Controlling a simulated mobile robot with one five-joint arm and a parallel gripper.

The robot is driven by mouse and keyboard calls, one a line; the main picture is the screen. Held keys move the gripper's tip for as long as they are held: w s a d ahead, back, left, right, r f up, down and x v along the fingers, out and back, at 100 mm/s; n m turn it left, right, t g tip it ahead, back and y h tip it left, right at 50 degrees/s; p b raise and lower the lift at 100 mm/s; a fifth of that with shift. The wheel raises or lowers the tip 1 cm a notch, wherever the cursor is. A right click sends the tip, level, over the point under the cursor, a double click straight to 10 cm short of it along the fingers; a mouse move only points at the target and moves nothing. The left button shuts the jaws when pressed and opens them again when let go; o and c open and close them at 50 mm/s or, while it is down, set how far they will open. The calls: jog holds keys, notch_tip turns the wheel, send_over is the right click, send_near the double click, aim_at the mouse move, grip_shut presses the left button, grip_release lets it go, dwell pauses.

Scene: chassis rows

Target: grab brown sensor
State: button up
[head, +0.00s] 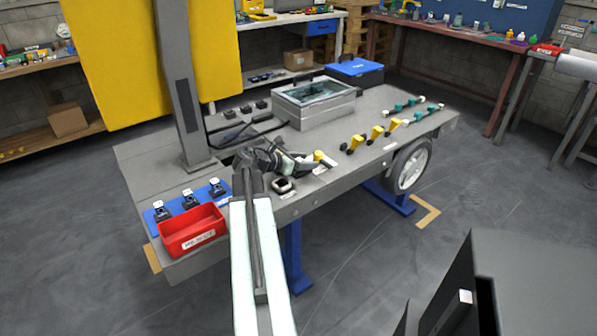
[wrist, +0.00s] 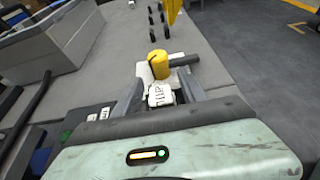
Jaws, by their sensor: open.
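No sensor that is clearly brown shows in either view. My gripper (head: 312,163) is over the near edge of the grey chassis table (head: 350,105). In the wrist view my gripper (wrist: 160,88) has its two fingers apart. A yellow-topped part (wrist: 158,63) with a pale body is just beyond and partly between the fingers; it also shows in the head view (head: 319,156). A small white piece with dark lettering (wrist: 160,95) lies between the fingers. I cannot tell whether the fingers touch either one.
Yellow parts (head: 377,132) and teal parts (head: 412,101) stand in rows to the right. A grey open box (head: 315,108) is behind my gripper. A red bin (head: 192,231) and a blue strip with black parts (head: 190,202) are at the left.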

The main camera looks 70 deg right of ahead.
grip_shut()
jog(key=shift+r, duration=0.2)
notch_tip(320, 180, up, 10)
jog(key=p, duration=1)
jog(key=shift+f, duration=0.15)
